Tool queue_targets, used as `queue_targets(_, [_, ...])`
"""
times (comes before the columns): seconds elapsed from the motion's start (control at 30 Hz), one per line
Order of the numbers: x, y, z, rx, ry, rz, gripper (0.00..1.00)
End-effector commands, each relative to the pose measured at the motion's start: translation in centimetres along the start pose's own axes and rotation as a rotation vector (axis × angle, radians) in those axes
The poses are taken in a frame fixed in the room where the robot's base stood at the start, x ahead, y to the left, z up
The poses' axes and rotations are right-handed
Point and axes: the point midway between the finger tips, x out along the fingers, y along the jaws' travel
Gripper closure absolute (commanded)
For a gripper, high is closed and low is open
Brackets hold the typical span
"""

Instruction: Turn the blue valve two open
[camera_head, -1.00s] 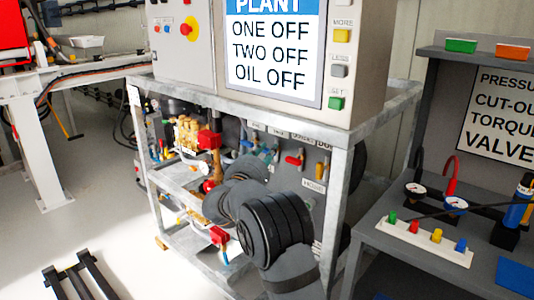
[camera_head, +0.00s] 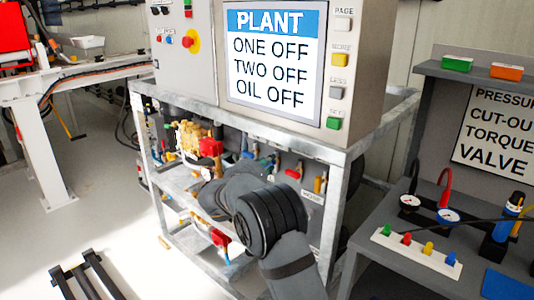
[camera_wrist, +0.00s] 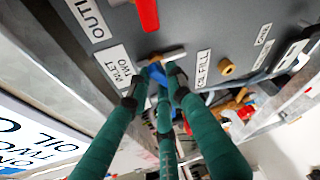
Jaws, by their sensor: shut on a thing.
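In the wrist view, the blue valve two (camera_wrist: 158,75) is on the grey panel beside the "INLET TWO" label (camera_wrist: 119,66). My gripper (camera_wrist: 157,82) has its green fingers closed around the valve's blue handle, which shows only partly between the fingertips. In the head view, my dark arm reaches into the lower part of the metal frame and hides my gripper. The screen (camera_head: 271,55) above reads "PLANT, ONE OFF, TWO OFF, OIL OFF".
A red valve handle (camera_wrist: 148,14) and a brass fitting by the "OIL FILL" label (camera_wrist: 203,68) are near my fingers. The metal frame (camera_head: 335,205) has a post close to my arm. A grey bench (camera_head: 415,255) with gauges stands to the right.

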Motion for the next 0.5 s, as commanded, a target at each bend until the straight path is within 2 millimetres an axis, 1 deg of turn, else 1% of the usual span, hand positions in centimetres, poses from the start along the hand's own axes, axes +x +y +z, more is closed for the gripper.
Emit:
queue_targets(0.03, [-0.19,0.86,0.34,-0.043,0.001,-0.019,1.00])
queue_targets(0.5, [-0.12,1.15,0.14,-0.456,0.000,-0.191,1.00])
